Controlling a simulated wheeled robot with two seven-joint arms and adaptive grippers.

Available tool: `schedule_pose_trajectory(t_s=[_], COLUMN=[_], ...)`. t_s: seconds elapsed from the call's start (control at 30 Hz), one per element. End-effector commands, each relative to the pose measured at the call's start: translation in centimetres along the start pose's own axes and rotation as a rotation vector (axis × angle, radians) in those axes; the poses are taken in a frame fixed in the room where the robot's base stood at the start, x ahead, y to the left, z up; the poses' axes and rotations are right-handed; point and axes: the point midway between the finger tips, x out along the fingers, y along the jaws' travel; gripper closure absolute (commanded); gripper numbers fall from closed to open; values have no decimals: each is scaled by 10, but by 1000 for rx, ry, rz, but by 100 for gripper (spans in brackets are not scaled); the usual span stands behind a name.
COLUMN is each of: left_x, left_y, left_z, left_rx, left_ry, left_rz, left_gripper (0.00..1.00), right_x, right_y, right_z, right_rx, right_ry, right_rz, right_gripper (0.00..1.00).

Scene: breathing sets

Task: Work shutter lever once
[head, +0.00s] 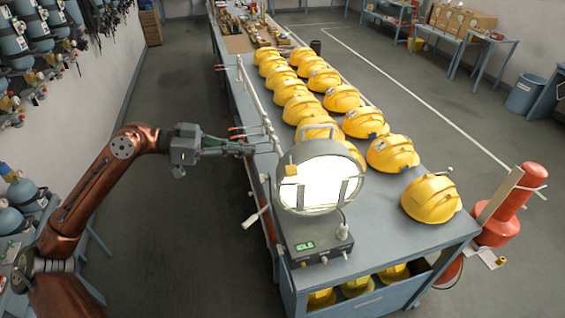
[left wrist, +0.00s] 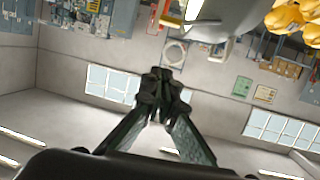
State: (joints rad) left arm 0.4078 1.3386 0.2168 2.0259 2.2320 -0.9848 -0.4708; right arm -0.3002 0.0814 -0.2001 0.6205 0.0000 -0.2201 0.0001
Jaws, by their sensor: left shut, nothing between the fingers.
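A round grey lamp (head: 318,180) with a brightly lit face stands on the near end of the long workbench. A pale-handled lever (head: 257,214) sticks out at the lamp's lower left, past the bench edge; it appears to be the shutter lever. My left gripper (head: 247,150) is shut and empty. In the head view it is up and left of the lamp, above the lever and apart from it. The left wrist view shows its fingertips (left wrist: 163,82) together, with a grey body, probably the lamp, at the top. My right gripper is not in view.
Yellow helmets (head: 389,153) stand in rows on the workbench (head: 400,222) behind and right of the lamp. A box with a green display (head: 318,246) sits below the lamp. A pale rail and red-tipped rods line the bench's left edge. Open floor lies left of it.

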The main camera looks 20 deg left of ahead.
Motion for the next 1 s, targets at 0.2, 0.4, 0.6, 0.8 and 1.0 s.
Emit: schedule_pose_trajectory(t_s=[0.2,0.4,0.6,0.8,1.0], left_x=[0,8,36,70,102], left_y=[-1,-1,-1,-1,0], left_z=[1,-1,-2,-3,-3], left_rx=[-2,-2,-2,0,0], left_ry=[1,1,1,2,2], left_rz=[-1,0,0,0,0], left_gripper=[100,100,100,100,100], right_x=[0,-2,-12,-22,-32], right_y=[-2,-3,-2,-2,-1], right_z=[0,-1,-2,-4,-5], right_rx=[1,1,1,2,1], right_ry=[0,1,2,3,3], right_rz=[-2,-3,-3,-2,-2], right_gripper=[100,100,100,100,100])
